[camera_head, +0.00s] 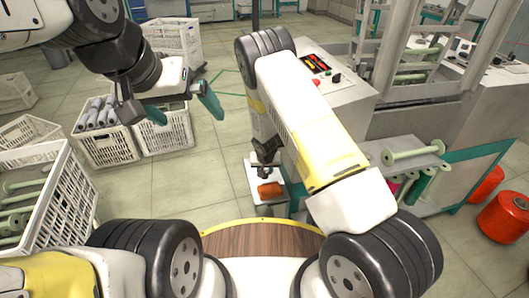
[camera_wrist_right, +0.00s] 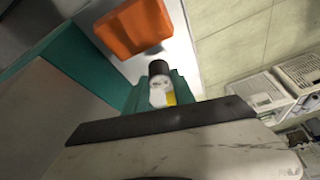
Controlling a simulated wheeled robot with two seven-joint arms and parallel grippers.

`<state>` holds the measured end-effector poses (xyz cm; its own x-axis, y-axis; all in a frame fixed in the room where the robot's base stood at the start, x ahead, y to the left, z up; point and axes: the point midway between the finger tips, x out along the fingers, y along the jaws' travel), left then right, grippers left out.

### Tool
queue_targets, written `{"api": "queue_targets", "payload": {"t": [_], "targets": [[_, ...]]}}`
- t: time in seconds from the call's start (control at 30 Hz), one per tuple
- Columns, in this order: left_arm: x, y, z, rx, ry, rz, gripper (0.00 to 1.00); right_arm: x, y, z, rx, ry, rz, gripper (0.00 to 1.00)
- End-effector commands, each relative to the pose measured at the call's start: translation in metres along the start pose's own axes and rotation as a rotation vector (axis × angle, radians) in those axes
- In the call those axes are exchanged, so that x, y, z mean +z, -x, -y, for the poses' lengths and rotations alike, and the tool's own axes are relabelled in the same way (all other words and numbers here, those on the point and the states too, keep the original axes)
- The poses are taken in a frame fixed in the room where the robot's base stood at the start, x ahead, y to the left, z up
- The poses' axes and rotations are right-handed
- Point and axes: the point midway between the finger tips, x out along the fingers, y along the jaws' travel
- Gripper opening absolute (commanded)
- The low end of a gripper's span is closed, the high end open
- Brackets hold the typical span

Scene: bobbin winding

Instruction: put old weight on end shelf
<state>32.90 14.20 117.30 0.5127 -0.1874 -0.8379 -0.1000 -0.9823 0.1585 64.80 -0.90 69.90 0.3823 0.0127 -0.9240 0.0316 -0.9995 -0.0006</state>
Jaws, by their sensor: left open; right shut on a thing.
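The old weight, a small cylinder with a dark top and pale lower part (camera_wrist_right: 161,88), is between the green fingers of my right gripper (camera_wrist_right: 158,96) in the right wrist view. The gripper is shut on it. A narrow white shelf (camera_wrist_right: 184,55), apparently the end shelf, lies beyond it, carrying an orange block or tray (camera_wrist_right: 135,27). In the head view this shelf (camera_head: 253,182) is partly hidden by my right arm. I cannot tell whether the weight touches the shelf. My left gripper (camera_head: 186,112) is open and empty at upper left, above crates.
A machine with a control panel (camera_head: 318,66) and green frame stands beside my right arm. White crates (camera_head: 106,145) and a larger crate with green bobbins (camera_head: 60,205) stand left. Red spools (camera_head: 503,220) sit at right. Floor between crates and shelf is clear.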

Motion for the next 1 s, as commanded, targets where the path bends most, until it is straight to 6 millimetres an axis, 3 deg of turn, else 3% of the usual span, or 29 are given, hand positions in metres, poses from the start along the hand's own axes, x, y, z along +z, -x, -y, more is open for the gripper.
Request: {"api": "queue_targets", "payload": {"t": [0.3, 0.7, 0.73, 0.8, 0.83, 1.0], "targets": [[0.000, 0.000, 0.000, 0.000, 0.000, 0.000, 1.00, -0.021, -0.034, -0.001, 0.001, -0.001, 0.000, 0.00], [0.000, 0.000, 0.000, 0.000, 0.000, 0.000, 1.00, -0.022, -0.039, 0.000, 0.001, -0.001, 0.000, 0.00], [0.000, 0.000, 0.000, 0.000, 0.000, 0.000, 1.00, -0.022, -0.039, 0.000, 0.001, -0.001, 0.000, 0.34], [0.000, 0.000, 0.000, 0.000, 0.000, 0.000, 1.00, -0.022, -0.039, 0.000, 0.001, -0.001, 0.000, 0.48], [0.000, 0.000, 0.000, 0.000, 0.000, 0.000, 1.00, -0.022, -0.039, 0.000, 0.001, -0.001, 0.000, 0.52], [0.000, 0.000, 0.000, 0.000, 0.000, 0.000, 1.00, -0.022, -0.039, 0.000, 0.001, -0.001, 0.000, 0.52]]}}
